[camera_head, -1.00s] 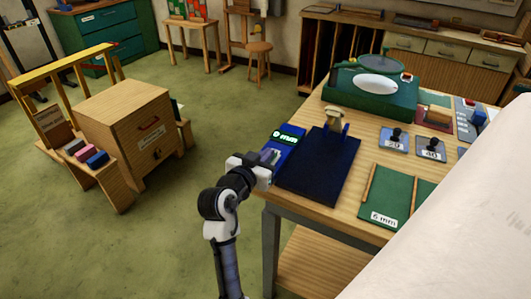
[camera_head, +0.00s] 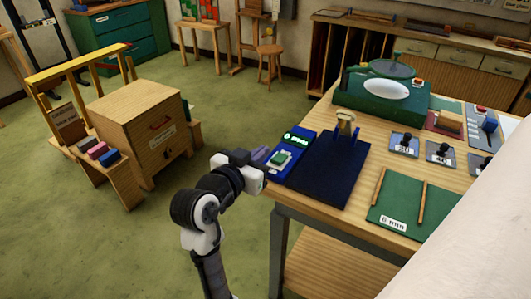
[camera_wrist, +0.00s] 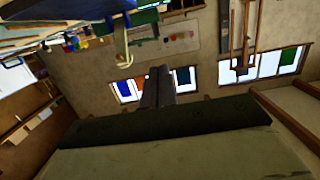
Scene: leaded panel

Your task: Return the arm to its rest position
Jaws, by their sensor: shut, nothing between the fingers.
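My arm rises from the bottom of the head view, left of the workbench (camera_head: 345,222). My gripper (camera_head: 262,154) is at the bench's near left corner, beside a blue gauge box (camera_head: 294,146) with a lit green display and a green button. The fingers are shut and empty, pointing toward the back of the room. In the wrist view the closed fingers (camera_wrist: 158,86) stand together, with a wall and coloured window panes beyond them.
A dark blue mat (camera_head: 325,178) with a small stand lies right of the gauge box. A green board (camera_head: 407,207) and a green machine (camera_head: 380,95) are also on the bench. Open floor (camera_head: 100,235) lies left of my arm, before a wooden cabinet (camera_head: 140,115).

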